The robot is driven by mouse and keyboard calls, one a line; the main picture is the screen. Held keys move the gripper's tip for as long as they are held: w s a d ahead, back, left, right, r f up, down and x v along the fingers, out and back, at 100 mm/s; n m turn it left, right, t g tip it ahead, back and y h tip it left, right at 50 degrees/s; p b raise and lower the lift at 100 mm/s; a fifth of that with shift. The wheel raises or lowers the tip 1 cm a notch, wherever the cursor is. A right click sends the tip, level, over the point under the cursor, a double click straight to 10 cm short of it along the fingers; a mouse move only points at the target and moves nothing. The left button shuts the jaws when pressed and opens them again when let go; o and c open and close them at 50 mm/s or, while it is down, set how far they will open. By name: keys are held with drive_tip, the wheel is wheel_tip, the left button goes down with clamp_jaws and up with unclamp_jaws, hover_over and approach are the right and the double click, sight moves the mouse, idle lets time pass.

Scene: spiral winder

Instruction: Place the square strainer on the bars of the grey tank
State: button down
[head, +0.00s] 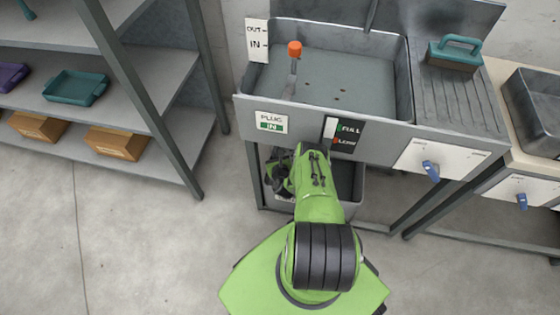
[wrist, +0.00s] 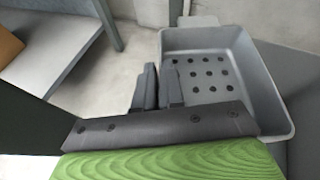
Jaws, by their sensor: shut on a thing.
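The square strainer (wrist: 262,75) is a grey, square, open tub with rows of dark holes in its floor. In the wrist view it fills the right side. My gripper (wrist: 158,88) is shut on its left wall, with the fingers side by side at that wall. In the head view the strainer (head: 351,205) is below the sink unit, partly hidden behind my green arm; my gripper (head: 278,172) is beside its left end. I cannot tell if the strainer touches anything underneath. A grey tank (head: 535,105) is cut off at the right edge; no bars can be made out.
The metal sink (head: 330,75) stands above the strainer, with an orange-topped lever (head: 294,50), a FULL/LOW gauge and a teal-handled brush (head: 454,53) on its drainer. Sink legs flank the arm. A shelf rack (head: 160,140) stands left. Open floor lies in front.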

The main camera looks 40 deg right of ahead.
wheel_tip(320, 180, down, 5)
drive_tip(key=b, duration=0.2)
drive_tip(key=shift+f+b, duration=0.2)
drive_tip(key=shift+b, duration=0.1)
drive_tip(key=shift+d+r, duration=0.1)
drive_tip(key=shift+r, duration=0.05)
drive_tip(key=c, duration=1.2)
unclamp_jaws()
drive_tip(key=shift+c, duration=0.2)
